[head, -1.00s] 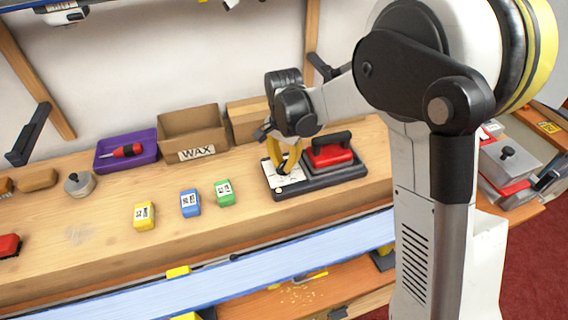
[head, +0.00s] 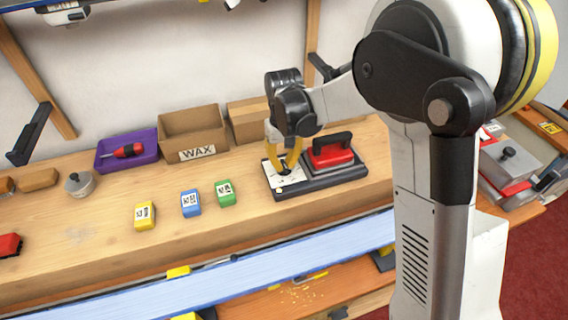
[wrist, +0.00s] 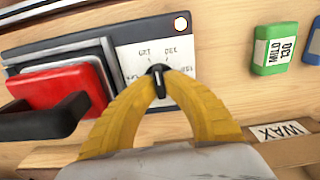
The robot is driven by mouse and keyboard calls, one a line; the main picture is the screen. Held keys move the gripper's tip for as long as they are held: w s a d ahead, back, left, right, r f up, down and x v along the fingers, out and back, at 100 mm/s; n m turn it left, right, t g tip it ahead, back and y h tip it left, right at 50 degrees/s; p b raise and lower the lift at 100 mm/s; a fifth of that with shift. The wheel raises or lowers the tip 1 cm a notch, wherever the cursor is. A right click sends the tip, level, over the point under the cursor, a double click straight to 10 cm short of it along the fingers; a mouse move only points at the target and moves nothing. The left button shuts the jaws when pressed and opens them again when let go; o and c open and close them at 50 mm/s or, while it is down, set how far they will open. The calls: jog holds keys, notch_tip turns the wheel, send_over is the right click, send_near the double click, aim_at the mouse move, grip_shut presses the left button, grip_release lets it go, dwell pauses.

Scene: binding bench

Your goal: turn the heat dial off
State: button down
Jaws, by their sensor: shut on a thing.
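The heat dial (wrist: 159,78) is a small black knob with a white pointer mark, on a white printed scale plate (wrist: 140,62) of the black iron base. In the wrist view the numbers appear upside down, and I cannot tell the exact setting. My gripper (wrist: 160,88) has its yellow fingertips shut on the dial, one on each side. In the head view my gripper (head: 285,168) reaches down to the plate and mostly hides the dial. A small lamp (wrist: 180,23) glows on the base near the plate.
A red iron with a black handle (head: 330,152) rests on the base beside the dial. Green (head: 225,193), blue (head: 190,203) and yellow (head: 144,215) blocks stand to the left. A WAX box (head: 193,133) and a purple tray (head: 126,150) are behind. The bench's left front is mostly clear.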

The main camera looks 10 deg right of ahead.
jog(key=n, duration=0.4)
jog(key=shift+n, duration=0.4)
jog(key=n, duration=0.3)
jog(key=shift+n, duration=0.3)
jog(key=n, duration=0.3)
jog(key=shift+a+n, duration=0.1)
jog(key=shift+n, duration=0.2)
jog(key=shift+s+n, duration=0.1)
jog(key=shift+n, duration=1.7)
jog(key=c, duration=1.5)
grip_release()
